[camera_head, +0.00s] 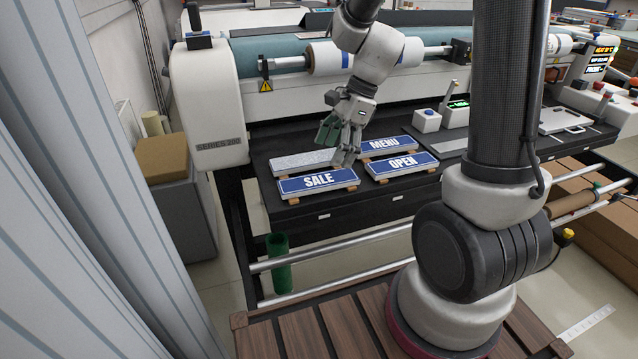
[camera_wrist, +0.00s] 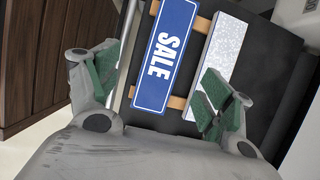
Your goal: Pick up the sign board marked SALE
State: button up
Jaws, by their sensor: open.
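The blue sign board marked SALE (camera_head: 318,181) lies flat on small wooden blocks at the front left of the black table. It also shows in the wrist view (camera_wrist: 165,58), between and beyond my two fingers. My gripper (camera_head: 339,143) is open and empty above and behind the board in the head view. In the wrist view my gripper (camera_wrist: 158,92) has its green-padded fingers spread wide, one on either side of the board. I see no contact with the board.
The MENU board (camera_head: 385,145) and OPEN board (camera_head: 402,164) lie to the right. A speckled grey board (camera_head: 303,160) lies just behind SALE and shows beside it in the wrist view (camera_wrist: 222,62). The large roller machine (camera_head: 207,105) stands behind. A metal rail (camera_head: 335,244) runs in front.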

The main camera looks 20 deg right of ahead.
aim_at(320, 180)
jog(key=shift+a+f, duration=0.1)
jog(key=shift+f, duration=0.15)
jog(key=x, duration=0.7)
jog(key=shift+w+f, duration=0.25)
jog(key=shift+w, duration=0.15)
jog(key=c, duration=1.1)
